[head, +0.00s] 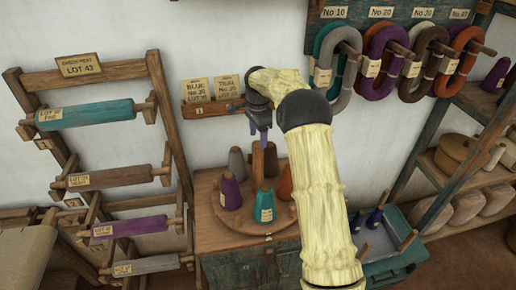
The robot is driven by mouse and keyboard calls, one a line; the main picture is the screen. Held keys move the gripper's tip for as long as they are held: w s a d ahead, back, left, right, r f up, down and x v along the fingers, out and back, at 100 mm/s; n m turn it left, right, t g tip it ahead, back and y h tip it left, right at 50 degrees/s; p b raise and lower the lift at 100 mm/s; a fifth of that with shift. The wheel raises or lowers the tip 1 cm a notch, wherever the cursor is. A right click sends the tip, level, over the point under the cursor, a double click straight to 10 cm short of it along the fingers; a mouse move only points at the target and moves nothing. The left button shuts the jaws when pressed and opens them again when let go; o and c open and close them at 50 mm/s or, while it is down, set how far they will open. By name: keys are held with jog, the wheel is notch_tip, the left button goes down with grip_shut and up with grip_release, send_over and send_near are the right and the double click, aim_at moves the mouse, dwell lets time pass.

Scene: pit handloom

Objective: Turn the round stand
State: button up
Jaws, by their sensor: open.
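The round wooden stand (238,223) sits on top of a wooden cabinet. It carries several cones of yarn around an upright wooden post (257,165). A purple cone (231,192) is at the left, a teal cone (264,207) at the front, and an orange-red cone (286,184) at the right, partly behind my arm. My gripper (259,139) is open, pointing down near the post's top. I cannot tell whether it touches the post. My arm hides the stand's right edge.
A rack of yarn rollers (85,115) stands at the left. A small card shelf (212,109) is on the wall. Yarn skeins (380,62) hang at upper right above shelving (462,165). A teal tray (395,250) with dark cones is right of my arm.

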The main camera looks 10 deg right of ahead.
aim_at(258, 150)
notch_tip(258, 150, down, 7)
jog(key=shift+f+p, duration=0.1)
jog(key=shift+p, duration=1)
grip_shut()
